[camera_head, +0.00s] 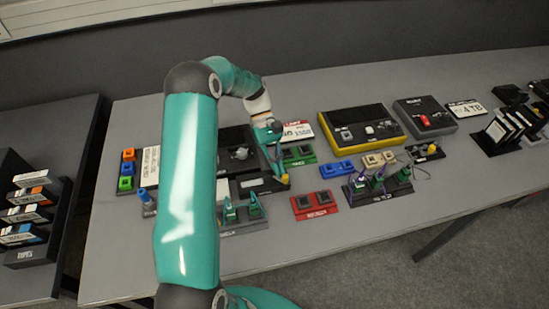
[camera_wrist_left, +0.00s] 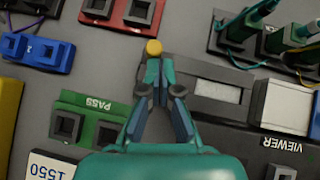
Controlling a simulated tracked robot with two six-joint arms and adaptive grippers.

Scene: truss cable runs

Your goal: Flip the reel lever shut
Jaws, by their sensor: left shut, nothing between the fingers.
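A yellow round knob (camera_wrist_left: 153,47), which looks like the lever's end, shows at my fingertips in the left wrist view. The rest of the lever is hidden behind my fingers. In the head view the knob is a small yellow spot (camera_head: 285,179) at the viewer's right end. My left gripper (camera_head: 281,172) is shut and empty, its fingertips (camera_wrist_left: 160,62) right by the knob. I cannot tell whether they touch it. My right gripper is not in view.
A green PASS block (camera_wrist_left: 92,122) stands left of my fingers in the wrist view, a red block (camera_wrist_left: 122,12) beyond. In the head view, a stand with green-topped plugs (camera_head: 378,186) and a yellow-edged box (camera_head: 361,127) lie to the right. Bare table shows at the front.

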